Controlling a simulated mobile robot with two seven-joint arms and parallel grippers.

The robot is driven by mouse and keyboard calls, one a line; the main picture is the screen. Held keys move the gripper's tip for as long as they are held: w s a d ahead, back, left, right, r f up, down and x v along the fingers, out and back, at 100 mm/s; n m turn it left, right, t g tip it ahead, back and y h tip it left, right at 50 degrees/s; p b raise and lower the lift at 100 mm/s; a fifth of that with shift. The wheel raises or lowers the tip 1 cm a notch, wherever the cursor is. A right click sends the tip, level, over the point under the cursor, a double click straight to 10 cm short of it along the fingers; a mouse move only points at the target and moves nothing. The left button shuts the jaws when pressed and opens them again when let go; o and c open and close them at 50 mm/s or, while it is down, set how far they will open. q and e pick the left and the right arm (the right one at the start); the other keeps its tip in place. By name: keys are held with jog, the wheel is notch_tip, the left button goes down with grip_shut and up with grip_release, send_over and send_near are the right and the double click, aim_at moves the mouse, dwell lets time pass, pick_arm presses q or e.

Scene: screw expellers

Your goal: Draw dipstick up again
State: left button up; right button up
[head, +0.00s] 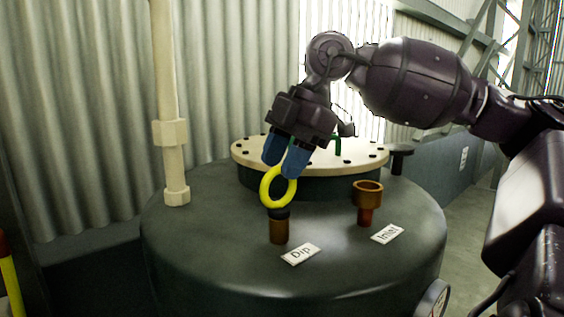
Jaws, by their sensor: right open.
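The dipstick shows as a yellow ring handle (264,186) standing upright on a dark cap. The cap sits at the top of a short brown dip tube (279,232) on the tank, beside a "Dip" label (300,254). Any rod below the cap is hidden in the tube. My right gripper (284,165) has blue fingers, is open and points down at the top of the ring. The fingers overlap the ring's upper part in the picture; I cannot tell whether they touch it. My left gripper is not in view.
The dark tank (190,240) carries a cream bolted flange (250,153) just behind the ring. A brown inlet cup (367,193) with an "Inlet" label (387,234) stands to the right. A cream vertical pipe (168,90) rises at the left. Corrugated wall lies behind.

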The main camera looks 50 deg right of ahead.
jog(key=shift+f, duration=0.1)
grip_shut()
dwell(0.4)
notch_tip(320, 180, up, 20)
jog(key=p, duration=0.8)
jog(key=shift+f, duration=0.2)
